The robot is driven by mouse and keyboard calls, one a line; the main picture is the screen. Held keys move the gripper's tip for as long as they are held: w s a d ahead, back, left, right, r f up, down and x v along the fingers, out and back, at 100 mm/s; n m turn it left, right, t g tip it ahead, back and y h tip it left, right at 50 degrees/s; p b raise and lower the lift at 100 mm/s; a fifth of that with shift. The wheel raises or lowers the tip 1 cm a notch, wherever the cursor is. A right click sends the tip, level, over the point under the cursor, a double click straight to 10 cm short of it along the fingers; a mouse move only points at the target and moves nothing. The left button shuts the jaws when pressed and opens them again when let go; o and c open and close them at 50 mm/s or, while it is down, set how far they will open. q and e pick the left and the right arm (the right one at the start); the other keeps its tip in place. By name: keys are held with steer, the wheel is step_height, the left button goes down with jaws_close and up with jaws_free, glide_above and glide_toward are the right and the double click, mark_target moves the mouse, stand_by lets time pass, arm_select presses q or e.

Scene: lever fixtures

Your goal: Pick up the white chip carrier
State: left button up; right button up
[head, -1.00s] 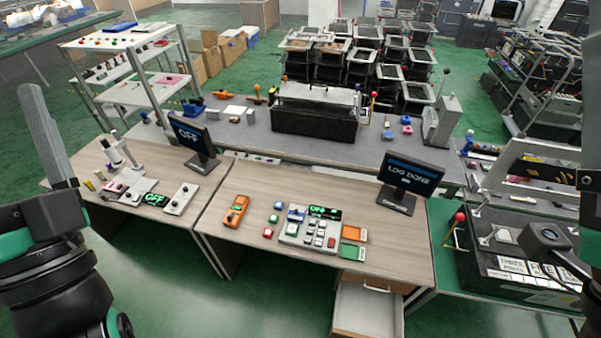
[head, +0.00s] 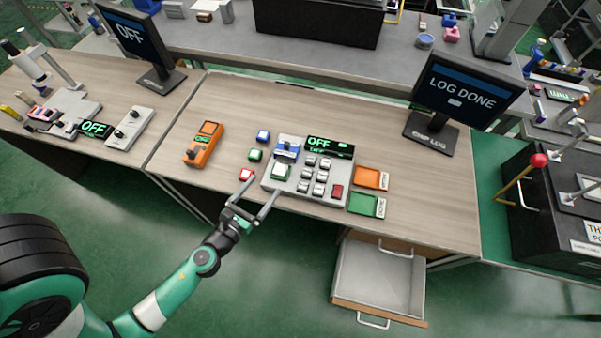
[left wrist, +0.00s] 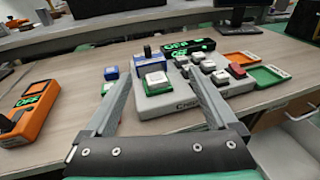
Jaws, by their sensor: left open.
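A small white-topped block on a green base, apparently the white chip carrier (head: 281,171), sits on the left part of the grey test unit (head: 309,200). It also shows in the left wrist view (left wrist: 156,79), between and beyond my two fingers. My left gripper (head: 262,186) is open and empty at the front left of the test unit, its fingers pointing toward the block. The fingers appear apart from the block. My right gripper is not in view.
A red block (head: 246,174) lies close to my left finger, with a green block (head: 255,155) and blue block (head: 263,136) behind. An orange meter (head: 203,145) stands left. Orange (head: 367,178) and green (head: 362,203) trays lie right. An open drawer (head: 380,281) juts out below.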

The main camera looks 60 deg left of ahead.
arm_select(q)
steer(key=g+b, duration=0.1)
steer(key=b, duration=0.1)
glide_toward(277, 174)
steer(key=s+d, duration=0.2)
steer(key=shift+n+y, duration=0.3)
steer(key=p+x, duration=0.1)
steer(key=x, duration=0.2)
steer(key=p+x, duration=0.1)
steer(key=x, duration=0.3)
steer(key=shift+a+r, duration=0.1)
steer(key=shift+a, duration=0.2)
steer(key=shift+x, duration=2.6)
steer(key=shift+d, duration=0.2)
jaws_close()
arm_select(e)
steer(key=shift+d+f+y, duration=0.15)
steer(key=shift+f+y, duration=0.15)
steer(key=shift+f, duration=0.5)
